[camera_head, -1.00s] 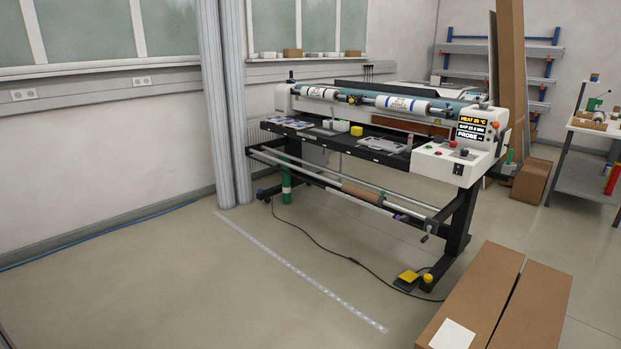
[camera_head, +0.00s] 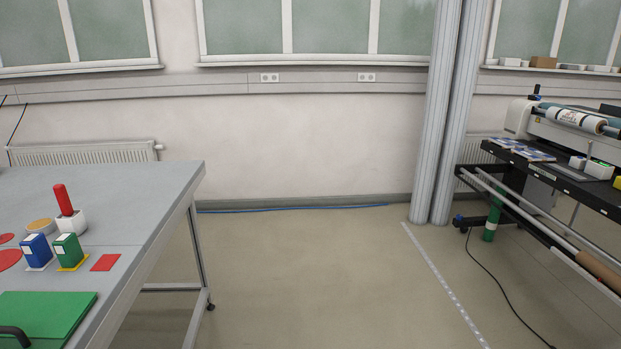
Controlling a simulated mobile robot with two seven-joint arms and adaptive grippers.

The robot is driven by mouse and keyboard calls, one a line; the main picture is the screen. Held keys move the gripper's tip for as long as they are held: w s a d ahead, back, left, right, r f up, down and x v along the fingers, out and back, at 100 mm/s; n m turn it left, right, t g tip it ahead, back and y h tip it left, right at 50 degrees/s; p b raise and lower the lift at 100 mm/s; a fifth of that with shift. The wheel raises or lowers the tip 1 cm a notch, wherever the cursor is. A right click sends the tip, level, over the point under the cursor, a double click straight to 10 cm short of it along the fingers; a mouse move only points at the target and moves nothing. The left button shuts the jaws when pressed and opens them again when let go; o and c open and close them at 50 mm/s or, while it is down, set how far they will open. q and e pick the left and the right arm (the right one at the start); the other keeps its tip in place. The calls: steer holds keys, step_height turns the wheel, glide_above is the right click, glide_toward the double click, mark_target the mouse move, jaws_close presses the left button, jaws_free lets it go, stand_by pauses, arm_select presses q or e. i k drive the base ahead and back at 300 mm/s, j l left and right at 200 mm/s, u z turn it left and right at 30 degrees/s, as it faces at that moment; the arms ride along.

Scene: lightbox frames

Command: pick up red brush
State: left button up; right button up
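A red upright stick-like handle (camera_head: 63,199), which may be the red brush, stands in a small white holder (camera_head: 72,222) on the grey table (camera_head: 140,215) at the left. Its lower end is hidden inside the holder, so I cannot see bristles.
Next to the holder stand a blue box (camera_head: 38,250) and a green box (camera_head: 69,250), with a red square (camera_head: 105,262) to their right. A green slab (camera_head: 45,315) lies nearer. Open floor (camera_head: 300,270) separates the table from the machine (camera_head: 560,175) at right.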

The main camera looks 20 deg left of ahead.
mark_target(63, 199)
steer(key=i+j+u, duration=0.15)
steer(key=i+u, duration=0.3)
steer(key=i, duration=0.15)
steer(key=i+l+u, duration=0.1)
steer(key=i+u, duration=0.35)
steer(key=i, duration=0.15)
steer(key=i+u, duration=0.3)
steer(key=u, duration=0.15)
steer(key=i+u, duration=0.4)
steer(key=i+l+u, duration=0.1)
steer(key=u, duration=0.35)
steer(key=i, duration=0.1)
